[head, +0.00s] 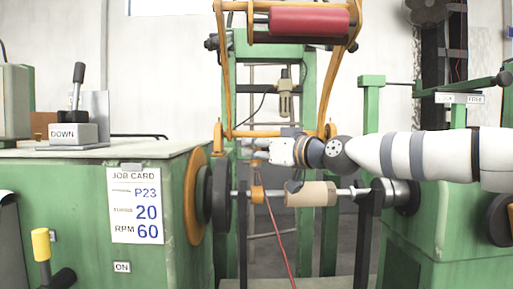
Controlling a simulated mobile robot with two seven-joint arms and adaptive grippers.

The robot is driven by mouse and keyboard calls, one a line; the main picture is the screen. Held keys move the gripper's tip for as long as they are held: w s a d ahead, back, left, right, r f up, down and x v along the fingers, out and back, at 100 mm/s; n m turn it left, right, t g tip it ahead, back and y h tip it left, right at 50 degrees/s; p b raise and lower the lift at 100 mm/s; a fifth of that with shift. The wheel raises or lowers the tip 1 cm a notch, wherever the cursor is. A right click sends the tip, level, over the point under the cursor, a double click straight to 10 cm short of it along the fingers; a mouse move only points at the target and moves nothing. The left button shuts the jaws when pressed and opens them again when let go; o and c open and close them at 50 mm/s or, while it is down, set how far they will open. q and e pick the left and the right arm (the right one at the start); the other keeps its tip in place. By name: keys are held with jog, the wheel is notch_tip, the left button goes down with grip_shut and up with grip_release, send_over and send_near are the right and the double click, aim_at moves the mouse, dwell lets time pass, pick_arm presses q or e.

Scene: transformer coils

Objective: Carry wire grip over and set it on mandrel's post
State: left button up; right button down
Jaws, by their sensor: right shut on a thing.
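My right arm comes in from the right, and its white gripper (267,151) points left above the winding shaft. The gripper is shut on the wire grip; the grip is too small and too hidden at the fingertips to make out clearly. The mandrel (312,194) is a tan cylinder on a horizontal metal shaft, below and a little right of the gripper, with a clear gap between. An orange collar (257,195) sits on the shaft left of it. I cannot make out the mandrel's post clearly. My left gripper is not in view.
A green machine housing (70,215) with a job card (136,205) and orange disc (196,193) stands left. A green tailstock (440,215) stands right, under my arm. An orange frame with a red roller (309,21) rises behind. A red wire (277,235) hangs below the shaft.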

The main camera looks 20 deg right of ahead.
aim_at(260, 165)
jog(key=shift+f, duration=1.25)
jog(key=shift+f, duration=0.2)
jog(key=shift+f, duration=0.35)
jog(key=shift+f+b, duration=0.25)
jog(key=shift+b, duration=0.05)
jog(key=c, duration=1.3)
grip_release()
jog(key=shift+c, duration=0.2)
